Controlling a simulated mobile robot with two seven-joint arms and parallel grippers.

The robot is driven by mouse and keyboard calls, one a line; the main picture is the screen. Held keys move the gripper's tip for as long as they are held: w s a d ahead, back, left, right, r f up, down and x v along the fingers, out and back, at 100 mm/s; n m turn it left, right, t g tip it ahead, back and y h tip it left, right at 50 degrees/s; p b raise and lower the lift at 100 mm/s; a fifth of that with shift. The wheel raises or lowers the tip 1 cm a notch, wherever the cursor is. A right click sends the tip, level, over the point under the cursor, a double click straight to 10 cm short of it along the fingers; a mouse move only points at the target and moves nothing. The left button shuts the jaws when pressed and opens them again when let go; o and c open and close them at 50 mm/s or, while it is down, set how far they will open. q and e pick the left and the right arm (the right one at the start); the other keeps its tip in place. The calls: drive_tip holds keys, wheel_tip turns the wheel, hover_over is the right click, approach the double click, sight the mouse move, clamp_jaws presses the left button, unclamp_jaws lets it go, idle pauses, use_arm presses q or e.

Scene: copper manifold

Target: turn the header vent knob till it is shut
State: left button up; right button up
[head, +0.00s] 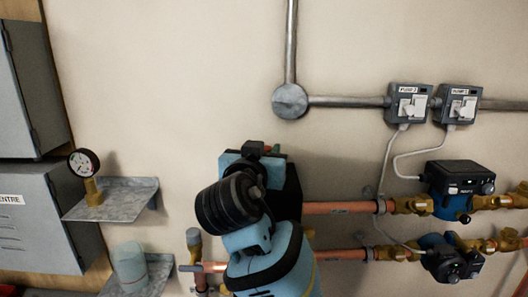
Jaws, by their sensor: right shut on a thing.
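My right gripper (262,154) is in front of the wall at the left end of the upper copper pipe (340,207). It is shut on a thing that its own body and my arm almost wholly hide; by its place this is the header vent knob. Only small bits of red and green show beside the gripper's top edge. I cannot tell the knob's angle. My left gripper is out of view.
Two blue-and-black pumps (457,190) with brass valves (412,205) sit on the pipes at right. Grey switch boxes (409,103) are above. A gauge (84,163) stands on a left shelf (118,199), a grey cup (129,266) below. Grey cabinets (40,215) line the left edge.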

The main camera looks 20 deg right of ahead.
drive_tip(key=shift+f, duration=0.1)
drive_tip(key=o, duration=1)
drive_tip(key=shift+c, duration=0.2)
drive_tip(key=v, duration=0.7)
drive_tip(key=shift+s+a, duration=0.2)
drive_tip(key=shift+s, duration=0.1)
